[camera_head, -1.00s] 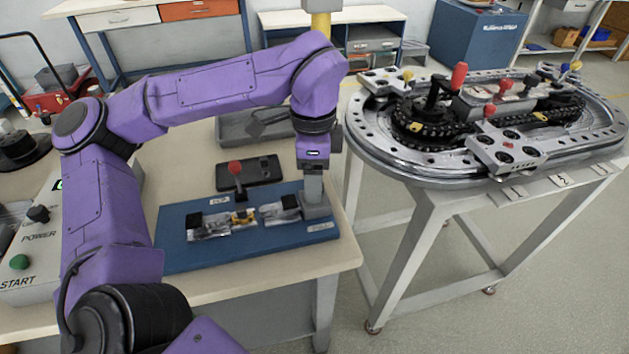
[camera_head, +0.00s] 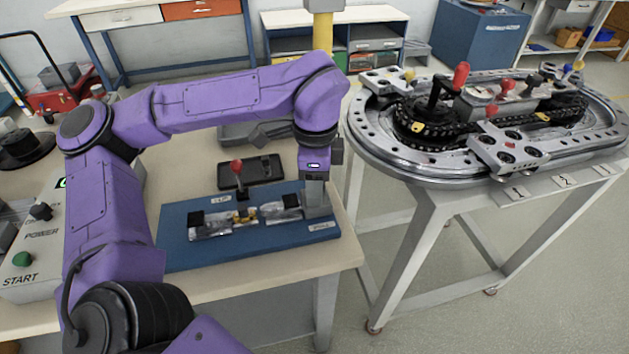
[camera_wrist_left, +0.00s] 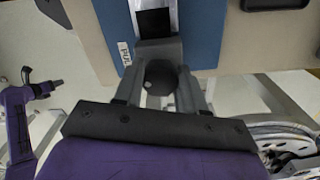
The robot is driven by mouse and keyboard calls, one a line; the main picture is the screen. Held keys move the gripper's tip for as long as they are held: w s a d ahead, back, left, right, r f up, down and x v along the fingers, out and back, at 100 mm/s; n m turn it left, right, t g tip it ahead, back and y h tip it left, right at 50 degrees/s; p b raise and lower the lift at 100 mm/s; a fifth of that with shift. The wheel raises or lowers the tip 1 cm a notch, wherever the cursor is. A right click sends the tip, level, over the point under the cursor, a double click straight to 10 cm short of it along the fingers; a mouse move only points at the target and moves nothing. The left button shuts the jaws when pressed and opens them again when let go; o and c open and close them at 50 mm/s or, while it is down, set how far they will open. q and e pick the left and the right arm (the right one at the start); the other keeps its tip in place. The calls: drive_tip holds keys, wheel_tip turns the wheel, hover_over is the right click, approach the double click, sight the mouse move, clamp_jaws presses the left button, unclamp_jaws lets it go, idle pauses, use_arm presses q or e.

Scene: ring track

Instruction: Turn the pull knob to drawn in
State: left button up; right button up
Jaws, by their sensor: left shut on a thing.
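The pull knob (camera_wrist_left: 161,72) is dark and round, at the end of the fixture on the blue board (camera_head: 180,255). A small label (camera_wrist_left: 123,53) stands beside it in the left wrist view. My left gripper (camera_wrist_left: 158,88) is shut on the knob, one finger on each side. In the head view my left gripper (camera_head: 317,202) points down at the board's right end and hides the knob. How far the knob is drawn in cannot be told.
A red-topped lever (camera_head: 237,168) stands behind the fixture, with a dark tray (camera_head: 250,170) beyond. A control box (camera_head: 35,250) is at the left. The ring track (camera_head: 400,160) is on its own stand at the right, across a gap.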

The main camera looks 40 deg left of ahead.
use_arm(q)
drive_tip(key=m, duration=0.1)
drive_tip(key=m+p, duration=0.1)
drive_tip(key=m, duration=0.1)
drive_tip(key=shift+r+m, duration=0.2)
drive_tip(key=shift+m, duration=0.1)
drive_tip(key=m+p, duration=0.1)
drive_tip(key=m, duration=0.2)
drive_tip(key=shift+w+r+m+p, duration=0.1)
drive_tip(key=shift+m+p, duration=0.2)
drive_tip(key=m+p, duration=0.2)
drive_tip(key=m, duration=0.1)
drive_tip(key=shift+m, duration=0.3)
drive_tip(key=m+p, duration=0.3)
drive_tip(key=shift+r+m, duration=0.15)
drive_tip(key=shift+m, duration=0.15)
drive_tip(key=m+p, duration=1.2)
drive_tip(key=p, duration=0.1)
drive_tip(key=shift+w+m, duration=0.15)
drive_tip(key=shift+m, duration=0.25)
drive_tip(key=m+p, duration=0.3)
drive_tip(key=m, duration=0.1)
drive_tip(key=shift+f+m+p, duration=0.2)
drive_tip(key=shift+m+p, duration=0.7)
drive_tip(key=shift+f, duration=0.1)
